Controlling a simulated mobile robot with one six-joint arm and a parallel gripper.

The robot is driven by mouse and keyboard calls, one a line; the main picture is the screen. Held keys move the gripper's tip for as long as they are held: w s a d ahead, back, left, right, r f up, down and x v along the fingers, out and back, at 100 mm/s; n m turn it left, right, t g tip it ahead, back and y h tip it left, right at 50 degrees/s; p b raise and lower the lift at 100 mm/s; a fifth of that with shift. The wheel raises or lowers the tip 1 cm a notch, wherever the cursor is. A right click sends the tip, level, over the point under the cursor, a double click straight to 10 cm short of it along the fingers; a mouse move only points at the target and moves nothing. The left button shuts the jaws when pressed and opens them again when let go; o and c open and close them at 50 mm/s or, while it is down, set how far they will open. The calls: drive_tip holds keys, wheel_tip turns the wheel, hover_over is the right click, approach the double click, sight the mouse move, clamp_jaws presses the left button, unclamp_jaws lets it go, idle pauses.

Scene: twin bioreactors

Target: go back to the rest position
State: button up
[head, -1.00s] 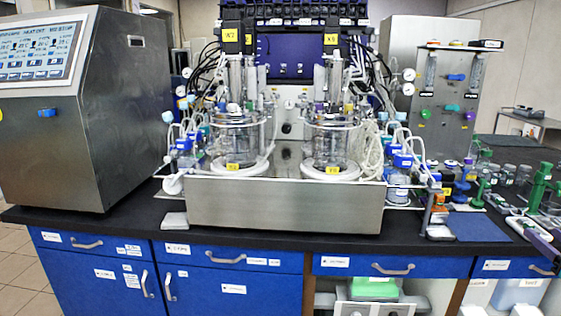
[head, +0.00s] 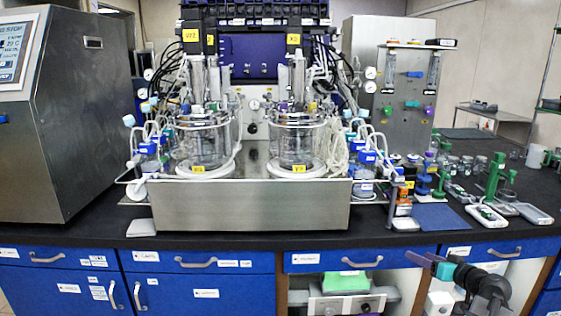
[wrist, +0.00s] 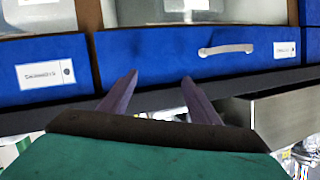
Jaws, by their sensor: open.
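My gripper (head: 420,259) shows at the lower right of the head view, in front of the blue drawer fronts and below the bench top's front edge. Its two purple fingers point left, with a teal body and dark wrist behind them. In the wrist view the fingers (wrist: 160,75) are spread apart with nothing between them. A blue drawer front (wrist: 180,52) with a pale handle lies beyond them. The twin bioreactors, a left vessel (head: 203,142) and a right vessel (head: 297,140), stand on a steel base (head: 250,208) on the bench, apart from my gripper.
The black bench top (head: 75,231) runs across the head view. A large steel cabinet with a screen (head: 75,120) stands at the left. A blue mat (head: 442,217), a green stand (head: 494,176) and small devices lie at the right. An open bay below holds a green-topped box (head: 345,283).

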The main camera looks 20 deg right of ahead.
drive_tip(key=w+a+f+g+y, duration=0.2)
drive_tip(key=w+a+f, duration=0.1)
drive_tip(key=a+f, duration=0.5)
drive_tip(key=w+a+f+g+y, duration=0.2)
drive_tip(key=w+a+f, duration=0.1)
drive_tip(key=a+f, duration=0.5)
drive_tip(key=s+a+f+n+g+y, duration=0.15)
drive_tip(key=a+f+g, duration=0.35)
drive_tip(key=a+f, duration=1.1)
drive_tip(key=s+a+f+n+g+h, duration=0.1)
drive_tip(key=s+a+f+g, duration=0.3)
drive_tip(key=s+a+f, duration=0.5)
drive_tip(key=s+a+f+n+g+h, duration=0.15)
drive_tip(key=s+a+f+g, duration=0.25)
drive_tip(key=s+a+f, duration=0.5)
drive_tip(key=s+a+g+h, duration=0.2)
drive_tip(key=s+a, duration=0.1)
drive_tip(key=s, duration=0.6)
wheel_tip(320, 180, up, 9)
drive_tip(key=s+p, duration=0.1)
drive_tip(key=p, duration=0.7)
drive_tip(key=shift+f+g, duration=0.2)
drive_tip(key=shift+g, duration=0.1)
drive_tip(key=shift+c, duration=0.3)
